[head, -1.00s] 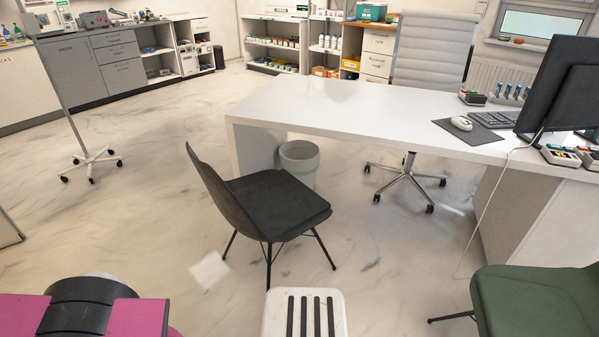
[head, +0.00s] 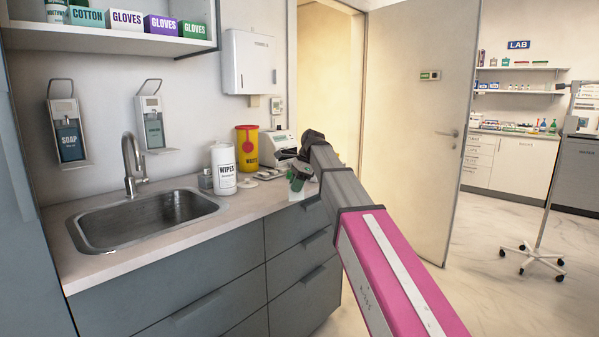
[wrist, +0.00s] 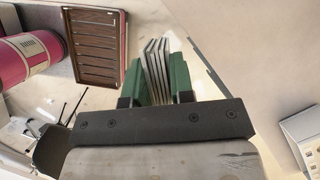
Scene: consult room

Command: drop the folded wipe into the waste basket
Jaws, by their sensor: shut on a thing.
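My gripper (head: 299,182) is in the head view, at the end of my arm, by the right end of the sink counter. In the wrist view my gripper (wrist: 160,80) has its green fingers shut on the folded wipe (wrist: 156,62), a pale stack of several thin layers held on edge. In the head view only a small pale part of the wipe (head: 301,191) shows below the fingers. The waste basket is not in view now. In the older head frame it is a grey-green bin under the white desk.
The counter (head: 180,232) has a sink (head: 140,218), a white wipes tub (head: 223,168) and a yellow waste container (head: 247,147). A door (head: 412,120) stands open behind my arm. Floor (head: 490,300) is clear on the right, before a wheeled stand (head: 534,258).

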